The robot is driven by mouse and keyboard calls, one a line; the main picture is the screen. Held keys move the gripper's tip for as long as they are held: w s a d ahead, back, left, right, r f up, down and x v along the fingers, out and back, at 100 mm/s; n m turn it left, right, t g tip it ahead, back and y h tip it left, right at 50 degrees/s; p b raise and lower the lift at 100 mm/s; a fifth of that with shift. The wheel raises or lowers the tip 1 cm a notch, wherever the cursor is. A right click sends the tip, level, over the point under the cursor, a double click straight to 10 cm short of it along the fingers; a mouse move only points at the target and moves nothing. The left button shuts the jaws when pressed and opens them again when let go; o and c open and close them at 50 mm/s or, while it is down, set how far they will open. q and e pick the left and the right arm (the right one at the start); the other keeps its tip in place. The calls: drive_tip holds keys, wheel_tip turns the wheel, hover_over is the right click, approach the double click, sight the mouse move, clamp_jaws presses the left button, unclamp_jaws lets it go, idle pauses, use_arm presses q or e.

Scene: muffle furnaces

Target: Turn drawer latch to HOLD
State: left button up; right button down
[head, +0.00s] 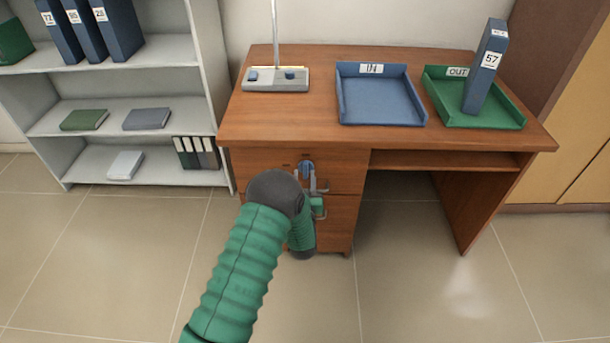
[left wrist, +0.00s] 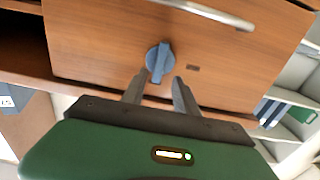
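The drawer latch is a blue round knob with a raised grip bar. In the head view the latch (head: 306,168) sits on the upper drawer front (head: 260,165) of the wooden desk, partly hidden by my left arm. In the left wrist view the latch (left wrist: 158,61) has its bar nearly upright in the picture. My left gripper (head: 318,188) is in front of the drawer. In the left wrist view its two fingers (left wrist: 160,78) are apart and empty, with their tips close to the knob's lower end. Contact cannot be told. My right gripper is not in view.
A metal drawer handle (left wrist: 205,13) is near the latch, and a small dark mark (left wrist: 193,68) lies beside it. On the desk are a blue tray (head: 380,95), a green tray (head: 440,85) with a binder (head: 485,70), and a grey device (head: 275,80). Shelves (head: 165,50) stand left.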

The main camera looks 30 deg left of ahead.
sight(306, 169)
use_arm(q)
drive_tip(key=shift+x, duration=0.8)
drive_tip(key=shift+w+r, duration=0.1)
drive_tip(key=shift+w, duration=0.5)
drive_tip(key=shift+c, duration=0.3)
drive_tip(key=shift+a, duration=0.1)
clamp_jaws()
